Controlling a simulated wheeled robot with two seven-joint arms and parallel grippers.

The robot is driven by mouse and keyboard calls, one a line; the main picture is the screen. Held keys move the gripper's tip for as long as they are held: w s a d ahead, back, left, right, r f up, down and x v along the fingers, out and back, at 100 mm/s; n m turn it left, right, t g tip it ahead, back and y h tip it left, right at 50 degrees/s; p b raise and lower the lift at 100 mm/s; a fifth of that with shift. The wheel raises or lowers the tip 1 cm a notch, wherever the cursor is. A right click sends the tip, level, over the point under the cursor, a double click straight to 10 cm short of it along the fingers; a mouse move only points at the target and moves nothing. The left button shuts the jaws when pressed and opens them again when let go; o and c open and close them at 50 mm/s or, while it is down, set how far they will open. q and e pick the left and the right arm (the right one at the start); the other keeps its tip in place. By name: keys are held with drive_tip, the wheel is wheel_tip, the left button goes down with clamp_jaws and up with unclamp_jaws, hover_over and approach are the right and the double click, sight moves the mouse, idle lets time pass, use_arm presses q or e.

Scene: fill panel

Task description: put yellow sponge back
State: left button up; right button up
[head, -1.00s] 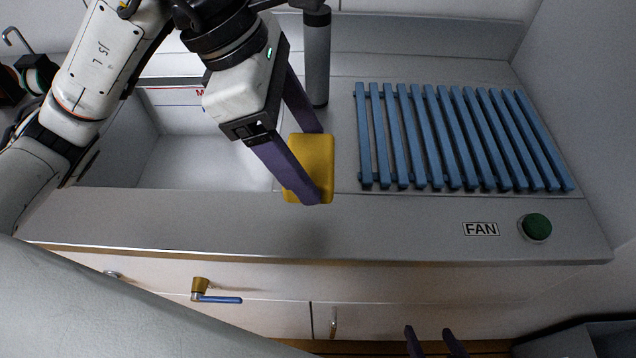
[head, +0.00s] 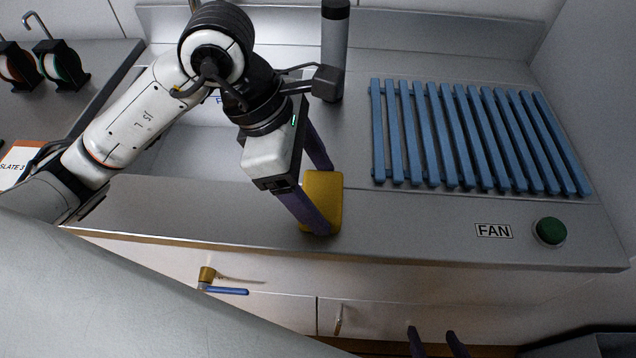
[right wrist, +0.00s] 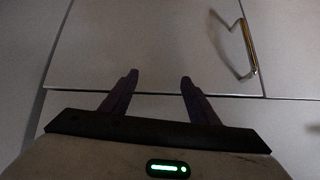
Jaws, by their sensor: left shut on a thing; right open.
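The yellow sponge (head: 323,188) is in the head view, on or just above the grey counter between the sink recess and the blue slatted rack. My left gripper (head: 322,200) is shut on it, with a purple finger on its near left side and the other behind it. Part of the sponge is hidden by the fingers. I cannot tell whether it touches the counter. My right gripper (head: 437,342) is low at the bottom edge of the head view. It is open and empty in the right wrist view (right wrist: 158,80), facing a cabinet front.
The sink recess (head: 185,155) lies left of the sponge. A dark grey cylinder (head: 334,55) stands behind it. The blue slatted rack (head: 478,135) is at right, with a green button (head: 550,231) by a FAN label. A blue-handled valve (head: 222,290) is on the cabinet front.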

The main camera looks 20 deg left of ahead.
use_arm(q)
drive_tip(key=o, duration=1)
drive_tip(key=shift+f, duration=0.1)
drive_tip(key=shift+a+r, duration=0.1)
drive_tip(key=shift+r, duration=0.3)
drive_tip(key=v, duration=1.1)
drive_tip(key=shift+r+p, duration=0.25)
drive_tip(key=shift+p, duration=0.15)
drive_tip(key=shift+s, duration=0.2)
